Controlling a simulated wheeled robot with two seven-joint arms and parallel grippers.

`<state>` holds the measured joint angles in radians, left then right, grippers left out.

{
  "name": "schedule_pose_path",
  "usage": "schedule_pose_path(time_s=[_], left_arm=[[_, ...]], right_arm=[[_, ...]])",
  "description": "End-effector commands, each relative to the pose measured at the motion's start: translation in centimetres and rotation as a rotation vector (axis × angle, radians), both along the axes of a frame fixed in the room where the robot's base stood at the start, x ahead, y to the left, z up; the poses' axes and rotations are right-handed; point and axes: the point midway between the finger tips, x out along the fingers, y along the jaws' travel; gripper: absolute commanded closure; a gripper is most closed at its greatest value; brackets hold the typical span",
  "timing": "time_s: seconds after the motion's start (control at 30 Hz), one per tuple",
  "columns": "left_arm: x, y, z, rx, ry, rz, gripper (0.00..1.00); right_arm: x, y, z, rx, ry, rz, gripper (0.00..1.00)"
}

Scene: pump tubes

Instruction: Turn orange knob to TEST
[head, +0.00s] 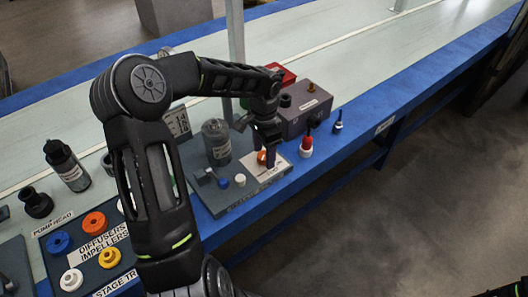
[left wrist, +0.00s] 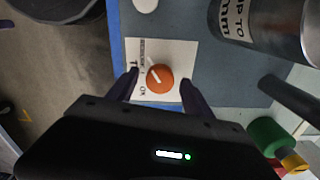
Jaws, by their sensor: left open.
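The orange knob (head: 262,157) sits on a white label plate (head: 270,174) on the grey panel near the table's front edge. In the left wrist view the knob (left wrist: 160,79) is round with a white pointer line slanting toward the upper left. The plate (left wrist: 181,52) carries black lettering, partly covered and too small to read fully. My left gripper (head: 265,152) is over the knob from above. In the wrist view its open fingers (left wrist: 159,84) stand on either side of the knob, with gaps visible.
A tray with colored rings (head: 93,222) is at the lower left. The far table is clear.

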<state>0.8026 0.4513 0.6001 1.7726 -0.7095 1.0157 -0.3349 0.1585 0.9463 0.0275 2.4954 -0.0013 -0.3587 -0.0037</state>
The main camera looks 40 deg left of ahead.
Motion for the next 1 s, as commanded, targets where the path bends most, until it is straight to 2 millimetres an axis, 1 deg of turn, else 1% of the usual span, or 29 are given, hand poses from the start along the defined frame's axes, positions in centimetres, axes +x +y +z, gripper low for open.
schedule_pose_path(time_s=[0.07, 0.17, 0.8, 1.0], left_arm=[[-0.01, 0.00, 0.01, 0.000, 0.000, 0.000, 0.41], [-0.01, 0.00, 0.02, 0.000, 0.000, 0.000, 0.47], [0.00, 0.02, 0.05, 0.000, 0.000, 0.000, 1.00], [0.01, 0.02, 0.04, 0.001, 0.000, 0.004, 1.00]], right_arm=[[0.00, 0.00, 0.01, 0.000, 0.000, 0.000, 1.00], [0.00, 0.00, 0.00, 0.000, 0.000, 0.000, 1.00], [0.00, 0.00, 0.01, 0.000, 0.000, 0.000, 1.00], [0.00, 0.00, -0.02, 0.000, 0.000, 0.000, 1.00]])
